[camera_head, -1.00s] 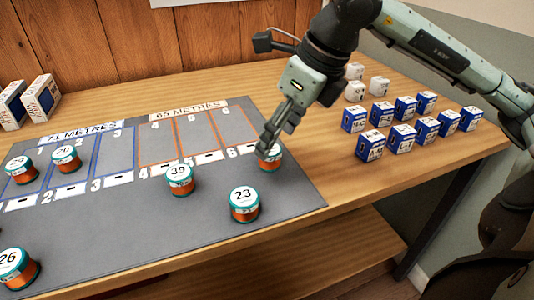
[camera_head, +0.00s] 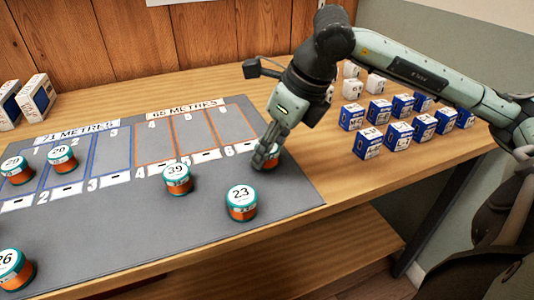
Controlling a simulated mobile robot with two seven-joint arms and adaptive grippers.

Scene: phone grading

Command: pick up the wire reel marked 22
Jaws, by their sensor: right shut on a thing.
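My right gripper (camera_head: 264,158) points down at the right side of the grey mat (camera_head: 130,229) and is shut on a wire reel (camera_head: 274,161) with a teal rim and orange winding. The gripper covers most of this reel's top, so its number cannot be read. The reel sits near the label of slot 6, and I cannot tell whether it is clear of the mat. Other reels read 23 (camera_head: 241,204), 39 (camera_head: 177,179), 20 (camera_head: 62,158) and 26 (camera_head: 14,270). One at the far left (camera_head: 17,170) seems to read 29. My left gripper is not in view.
Several blue and white boxes (camera_head: 398,136) stand on the table (camera_head: 330,181) to the right, with white boxes (camera_head: 352,88) behind them. More boxes (camera_head: 36,96) stand at the left edge. The numbered slots 4 to 6 are bare.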

